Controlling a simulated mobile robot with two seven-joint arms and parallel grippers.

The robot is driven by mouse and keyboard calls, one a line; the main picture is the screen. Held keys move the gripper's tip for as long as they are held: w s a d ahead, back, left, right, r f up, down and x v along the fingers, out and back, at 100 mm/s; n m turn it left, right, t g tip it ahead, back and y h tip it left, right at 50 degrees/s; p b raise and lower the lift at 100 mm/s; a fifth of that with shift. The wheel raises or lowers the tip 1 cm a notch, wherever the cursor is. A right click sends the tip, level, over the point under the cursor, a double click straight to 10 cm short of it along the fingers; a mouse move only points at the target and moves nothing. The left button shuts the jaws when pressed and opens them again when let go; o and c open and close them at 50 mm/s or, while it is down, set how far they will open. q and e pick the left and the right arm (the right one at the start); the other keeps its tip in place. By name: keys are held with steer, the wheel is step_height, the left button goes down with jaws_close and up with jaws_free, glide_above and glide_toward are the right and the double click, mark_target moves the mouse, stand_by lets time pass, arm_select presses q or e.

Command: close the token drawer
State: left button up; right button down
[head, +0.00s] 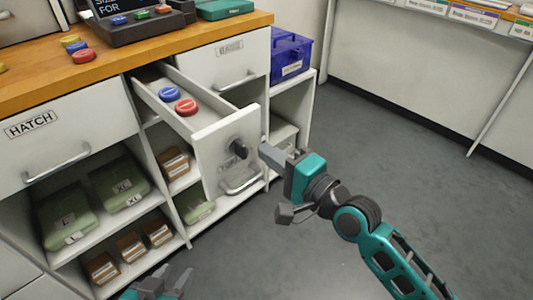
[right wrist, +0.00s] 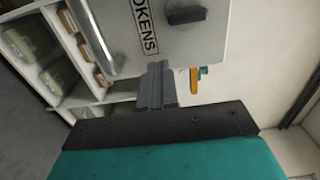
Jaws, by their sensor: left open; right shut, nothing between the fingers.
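The token drawer (head: 215,135) is pulled out from under the wooden counter. A blue token (head: 169,93) and a red token (head: 186,107) lie in it. Its white front has a dark knob (head: 238,148) and a bar handle (head: 240,182). The right wrist view shows its label (right wrist: 145,25), partly cut off, reading "OKENS". My right gripper (head: 266,152) is shut and empty, its fingertips close in front of the drawer front; I cannot tell whether they touch. The fingers also show in the right wrist view (right wrist: 156,82). My left gripper (head: 165,284) is open at the bottom edge, away from the drawer.
The HATCH drawer (head: 75,135) is shut on the left, and another shut drawer (head: 228,62) lies behind the token drawer. Shelves below hold green packs (head: 120,183) and brown boxes (head: 130,246). A blue box (head: 290,55) stands at right. The grey floor right of the cabinet is clear.

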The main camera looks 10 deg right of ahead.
arm_select(q)
steer(key=shift+d+f, duration=0.1)
steer(key=shift+d, duration=0.1)
arm_select(e)
steer(key=shift+w+a, duration=0.45)
steer(key=shift+w, duration=0.1)
